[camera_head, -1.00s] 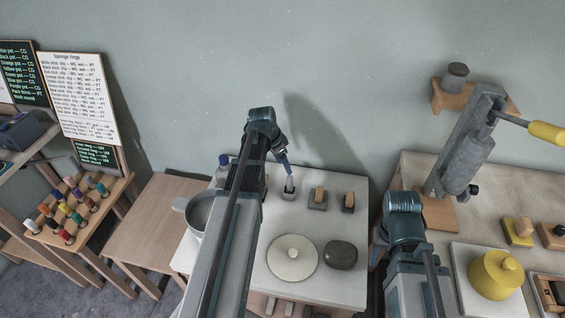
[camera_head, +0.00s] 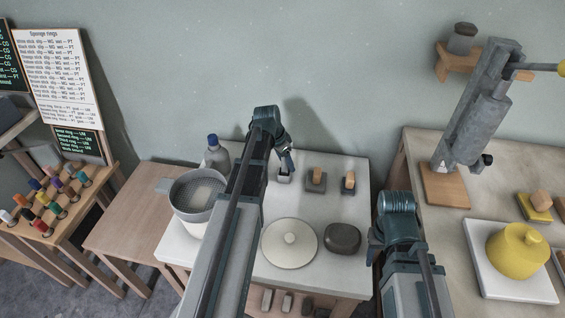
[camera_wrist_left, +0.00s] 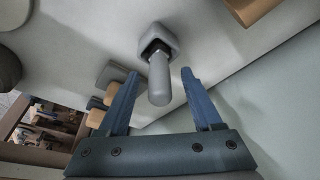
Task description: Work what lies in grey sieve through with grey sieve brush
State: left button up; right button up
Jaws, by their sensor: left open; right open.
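The grey sieve (camera_head: 207,212) stands at the left end of the middle table, with something pale (camera_head: 201,194) inside. What looks like the grey sieve brush stands in a small grey holder (camera_head: 284,178) at the back of this table. In the left wrist view its rounded grey handle (camera_wrist_left: 159,82) lies between the spread blue fingers of my left gripper (camera_wrist_left: 160,74), touching neither visibly. My left gripper (camera_head: 287,161) is open and empty above the holder. My right gripper (camera_head: 376,250) is low beside the table's right edge; its fingers are mostly hidden.
A blue-capped bottle (camera_head: 214,156) stands behind the sieve. Two wood-topped grey blocks (camera_head: 316,181) sit right of the holder. A pale round lid (camera_head: 290,250) and a dark stone-like lump (camera_head: 342,238) lie in front. A yellow pot (camera_head: 518,252) stands on the right table.

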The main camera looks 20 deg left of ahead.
pick_arm(q)
jog(key=shift+b+x, duration=0.5)
jog(key=shift+x, duration=0.5)
pick_arm(e)
jog(key=shift+f, duration=0.9)
pick_arm(q)
grip_shut()
jog(key=shift+c, duration=1.8)
grip_release()
jog(key=shift+r, duration=0.2)
pick_arm(e)
jog(key=shift+r, duration=0.15)
pick_arm(q)
jog(key=shift+r+p, duration=0.1)
jog(key=shift+p, duration=0.25)
pick_arm(e)
jog(key=shift+r, duration=0.15)
pick_arm(q)
jog(key=shift+r+p, duration=1.55)
jog(key=shift+r, duration=0.05)
pick_arm(e)
jog(key=shift+r, duration=1.55)
